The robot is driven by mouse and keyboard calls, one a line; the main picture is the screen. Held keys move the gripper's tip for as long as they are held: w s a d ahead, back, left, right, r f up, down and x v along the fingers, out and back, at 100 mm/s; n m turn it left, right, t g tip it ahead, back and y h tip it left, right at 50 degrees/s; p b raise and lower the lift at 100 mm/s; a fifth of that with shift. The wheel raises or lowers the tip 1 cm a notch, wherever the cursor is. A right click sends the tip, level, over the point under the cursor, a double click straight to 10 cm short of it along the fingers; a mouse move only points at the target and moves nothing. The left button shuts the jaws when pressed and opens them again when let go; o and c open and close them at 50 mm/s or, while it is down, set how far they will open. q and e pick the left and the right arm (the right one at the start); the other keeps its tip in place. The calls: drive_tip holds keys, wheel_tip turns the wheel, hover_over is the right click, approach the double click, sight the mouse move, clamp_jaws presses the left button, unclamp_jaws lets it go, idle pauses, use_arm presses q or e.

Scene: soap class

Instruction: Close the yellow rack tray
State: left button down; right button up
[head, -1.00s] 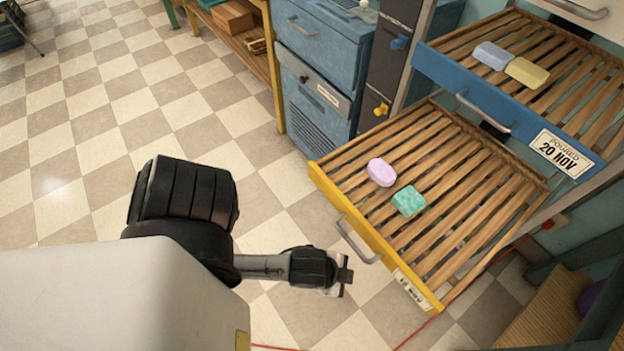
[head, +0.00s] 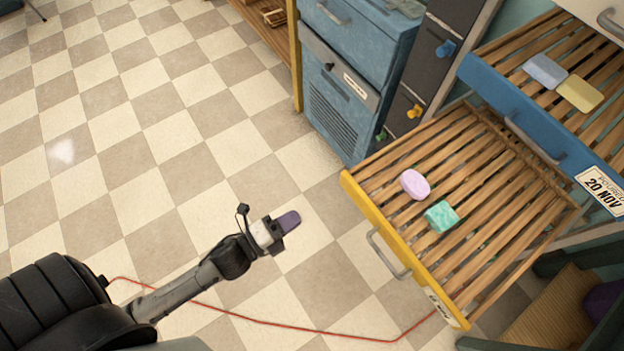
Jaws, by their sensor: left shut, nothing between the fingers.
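The yellow rack tray (head: 362,207) is pulled out at the right, with a wooden slatted bottom and a metal handle (head: 388,254) on its yellow front. A pink soap bar (head: 414,184) and a green soap bar (head: 441,216) lie on its slats. My left gripper (head: 289,220) is shut and empty, over the floor to the left of the yellow front and apart from it. My right gripper is not in view.
Above it, a blue rack tray (head: 490,92) is also pulled out, holding a light blue soap (head: 545,71) and a yellow soap (head: 579,93). A blue cabinet (head: 345,100) stands behind. A red cable (head: 290,326) lies on the floor. The checkered floor at left is clear.

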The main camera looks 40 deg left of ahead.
use_arm(q)
drive_tip(key=b, duration=0.3)
approach(346, 185)
drive_tip(key=x, duration=0.7)
drive_tip(key=shift+f, duration=0.2)
drive_tip(key=shift+w+d, duration=0.1)
drive_tip(key=shift+w, duration=0.15)
drive_tip(key=shift+w, duration=0.1)
